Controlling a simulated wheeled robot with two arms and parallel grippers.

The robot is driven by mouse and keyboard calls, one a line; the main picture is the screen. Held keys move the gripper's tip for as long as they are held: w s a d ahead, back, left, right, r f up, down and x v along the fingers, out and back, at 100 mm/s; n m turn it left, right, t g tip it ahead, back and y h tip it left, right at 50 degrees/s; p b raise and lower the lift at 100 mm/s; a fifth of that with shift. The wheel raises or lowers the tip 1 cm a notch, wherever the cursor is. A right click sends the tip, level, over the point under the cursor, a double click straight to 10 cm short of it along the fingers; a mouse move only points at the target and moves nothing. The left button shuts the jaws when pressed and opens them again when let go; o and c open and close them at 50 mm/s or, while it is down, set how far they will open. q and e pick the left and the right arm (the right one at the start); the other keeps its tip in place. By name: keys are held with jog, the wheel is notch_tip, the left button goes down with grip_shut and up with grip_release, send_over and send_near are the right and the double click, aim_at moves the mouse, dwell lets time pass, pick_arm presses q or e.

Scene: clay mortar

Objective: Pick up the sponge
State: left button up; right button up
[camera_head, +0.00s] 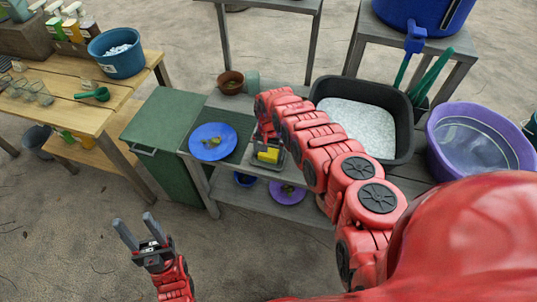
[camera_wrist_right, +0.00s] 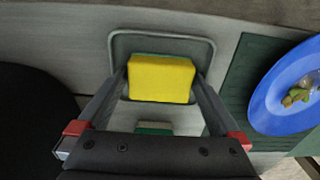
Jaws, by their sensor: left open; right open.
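A yellow sponge with a green layer (camera_wrist_right: 161,79) stands in a grey tray (camera_wrist_right: 207,50) in the right wrist view. In the head view the sponge (camera_head: 268,154) shows as a yellow block below my right gripper. My right gripper (camera_wrist_right: 160,85) is open, with one finger at each side of the sponge. I cannot tell whether the fingers touch it. A second green-and-pale piece (camera_wrist_right: 154,128) lies nearer, partly hidden by the gripper. My left gripper (camera_head: 138,232) is open and empty, over the ground at lower left.
A blue plate (camera_head: 213,142) with scraps lies left of the sponge. A black basin (camera_head: 362,115) of foamy water stands to the right, a purple tub (camera_head: 479,142) beyond it. A brown bowl (camera_head: 230,82) and a cup (camera_head: 252,82) stand behind.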

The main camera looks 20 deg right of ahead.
aim_at(269, 152)
jog(key=c, duration=1)
jog(key=shift+r, duration=0.1)
jog(key=shift+a+r, duration=0.1)
jog(key=shift+r, duration=0.95)
notch_tip(269, 152, up, 6)
jog(key=shift+b, duration=0.6)
jog(key=shift+r, duration=0.85)
